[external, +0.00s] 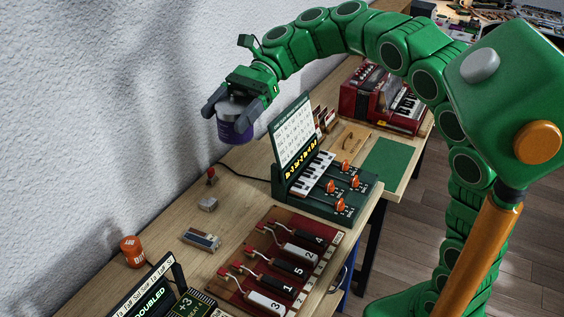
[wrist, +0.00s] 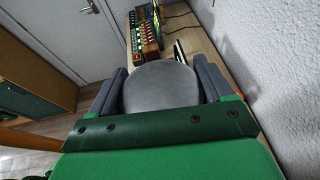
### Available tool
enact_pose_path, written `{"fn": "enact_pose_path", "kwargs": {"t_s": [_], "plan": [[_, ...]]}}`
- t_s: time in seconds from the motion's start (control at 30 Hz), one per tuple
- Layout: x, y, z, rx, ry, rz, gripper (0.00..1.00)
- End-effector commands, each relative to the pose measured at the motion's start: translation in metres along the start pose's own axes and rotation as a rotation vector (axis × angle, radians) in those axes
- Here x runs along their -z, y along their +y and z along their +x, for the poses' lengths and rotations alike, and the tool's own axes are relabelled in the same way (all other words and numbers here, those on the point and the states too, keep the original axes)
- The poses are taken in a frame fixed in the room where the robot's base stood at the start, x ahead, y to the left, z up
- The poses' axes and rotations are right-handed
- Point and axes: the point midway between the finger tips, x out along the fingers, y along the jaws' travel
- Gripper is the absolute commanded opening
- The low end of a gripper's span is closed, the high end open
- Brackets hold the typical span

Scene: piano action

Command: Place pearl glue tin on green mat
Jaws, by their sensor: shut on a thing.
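The pearl glue tin (external: 236,130) has a purple body with a label too small to read and a grey lid. My gripper (external: 230,110) is shut on it and holds it in the air near the wall, left of the upright card stand. In the wrist view the tin's round grey top (wrist: 160,86) fills the space between the two dark fingers of my gripper (wrist: 161,88). The green mat (external: 386,160) lies flat on the bench to the right, beyond the small keyboard unit, and looks bare. The tin is well apart from the mat.
The keyboard unit with card stand (external: 325,185) stands between tin and mat. A red accordion-like box (external: 382,97) is behind the mat, a wooden piece (external: 350,138) beside it. A red lever board (external: 280,262) and an orange pot (external: 132,251) are nearer the front.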

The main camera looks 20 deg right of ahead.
Motion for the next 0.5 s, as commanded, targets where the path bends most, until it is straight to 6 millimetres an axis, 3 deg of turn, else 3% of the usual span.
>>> {"fn": "enact_pose_path", "kwargs": {"t_s": [0.5], "plan": [[-0.025, 0.035, 0.018, -0.207, -0.001, -0.079, 0.45]]}}
